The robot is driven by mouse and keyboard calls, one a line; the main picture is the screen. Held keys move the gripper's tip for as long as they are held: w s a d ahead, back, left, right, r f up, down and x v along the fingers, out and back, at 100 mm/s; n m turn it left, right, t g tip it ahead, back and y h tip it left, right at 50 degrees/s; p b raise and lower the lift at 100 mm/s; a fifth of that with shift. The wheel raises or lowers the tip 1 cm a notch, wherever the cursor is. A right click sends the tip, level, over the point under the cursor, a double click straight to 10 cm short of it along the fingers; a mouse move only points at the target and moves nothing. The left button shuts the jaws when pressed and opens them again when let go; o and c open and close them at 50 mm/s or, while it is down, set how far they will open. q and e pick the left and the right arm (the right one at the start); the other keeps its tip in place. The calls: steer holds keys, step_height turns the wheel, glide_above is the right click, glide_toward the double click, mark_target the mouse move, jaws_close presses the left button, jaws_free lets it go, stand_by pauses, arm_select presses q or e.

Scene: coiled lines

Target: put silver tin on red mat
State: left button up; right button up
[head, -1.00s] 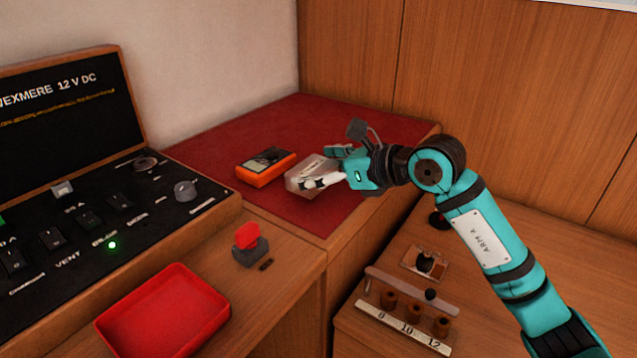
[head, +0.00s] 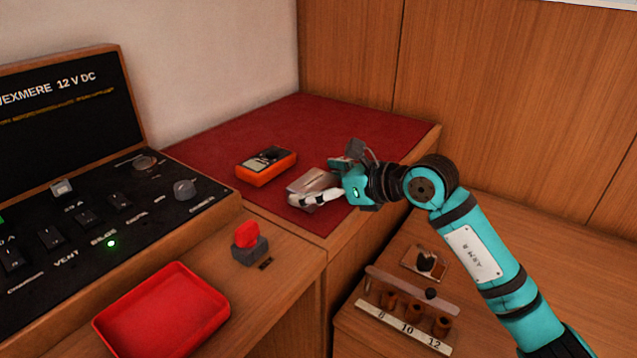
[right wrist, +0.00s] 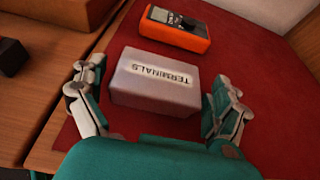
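The silver tin (head: 311,181) is a pale box lying on the red mat (head: 340,120), near its front edge. In the right wrist view the tin (right wrist: 157,84) carries a "TERMINALS" label and lies flat on the red mat (right wrist: 262,120). My right gripper (head: 318,183) is around the tin, with one finger on each side. In the right wrist view the gripper (right wrist: 156,88) is open, with a gap between each finger and the tin. In the head view its near finger hides part of the tin. My left gripper is not in view.
An orange multimeter (head: 266,167) lies on the mat left of the tin. A red button on a dark block (head: 249,243), a red tray (head: 165,312) and a switch panel (head: 110,215) are at left. A numbered rack (head: 405,318) stands on the lower right surface.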

steer(key=shift+r, duration=0.1)
steer(key=shift+s+d+r, duration=0.1)
steer(key=shift+d+r, duration=0.05)
steer(key=shift+d, duration=0.1)
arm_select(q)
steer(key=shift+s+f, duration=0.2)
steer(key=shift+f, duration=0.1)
arm_select(e)
steer(key=v, duration=1.1)
steer(key=shift+s+d, duration=0.15)
steer(key=shift+d, duration=0.05)
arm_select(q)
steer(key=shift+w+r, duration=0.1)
arm_select(e)
steer(key=shift+r, duration=0.1)
